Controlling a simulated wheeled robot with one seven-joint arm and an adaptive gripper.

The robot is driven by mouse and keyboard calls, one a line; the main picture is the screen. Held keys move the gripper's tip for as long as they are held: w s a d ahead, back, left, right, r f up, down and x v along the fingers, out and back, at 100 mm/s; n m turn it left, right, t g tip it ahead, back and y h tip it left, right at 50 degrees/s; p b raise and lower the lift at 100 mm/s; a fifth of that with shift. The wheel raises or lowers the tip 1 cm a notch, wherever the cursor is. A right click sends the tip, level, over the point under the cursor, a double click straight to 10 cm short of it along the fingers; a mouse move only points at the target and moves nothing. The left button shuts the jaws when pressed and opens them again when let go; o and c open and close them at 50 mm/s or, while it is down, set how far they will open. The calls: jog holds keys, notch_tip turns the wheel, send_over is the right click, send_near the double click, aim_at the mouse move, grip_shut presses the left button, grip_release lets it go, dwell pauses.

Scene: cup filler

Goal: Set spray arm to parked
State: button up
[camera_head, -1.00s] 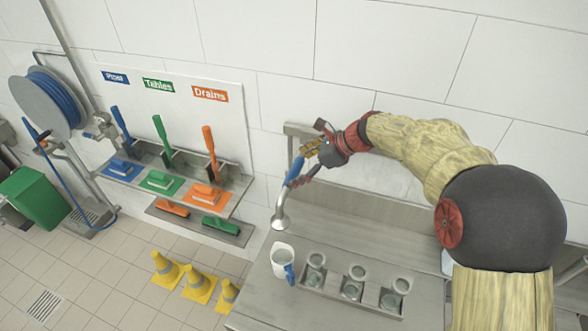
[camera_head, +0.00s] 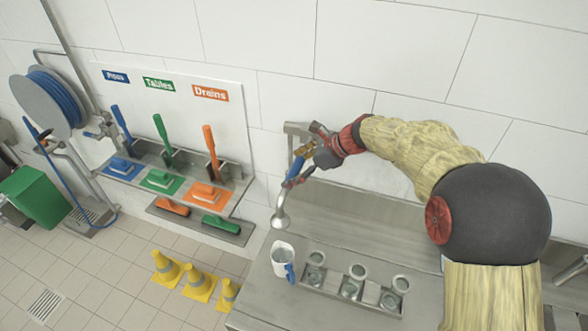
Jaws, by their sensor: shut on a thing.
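The spray arm (camera_head: 281,208) is a bent metal tube with a blue grip and a flared spray head. It stands out over the left end of the steel counter, with its head hanging near the counter's back left corner. My gripper (camera_head: 304,165) is shut on the spray arm at its blue grip section. The jaws partly hide the grip and the joint behind it. A steel bracket (camera_head: 297,128) shows on the wall just behind the gripper.
A brush rack (camera_head: 230,190) is on the wall at left. Yellow cones (camera_head: 197,285) stand on the floor.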

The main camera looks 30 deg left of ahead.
jog(key=c, duration=0.6)
jog(key=shift+c, duration=0.3)
jog(key=a+p, duration=0.2)
jog(key=a, duration=0.4)
jog(key=shift+s+r, duration=0.15)
jog(key=shift+s, duration=0.15)
jog(key=o, duration=1.2)
jog(key=shift+a, duration=0.15)
jog(key=shift+o, duration=1.3)
jog(key=shift+a, duration=0.15)
jog(key=s+v, duration=0.1)
jog(key=v, duration=1.1)
jog(key=shift+w, duration=0.5)
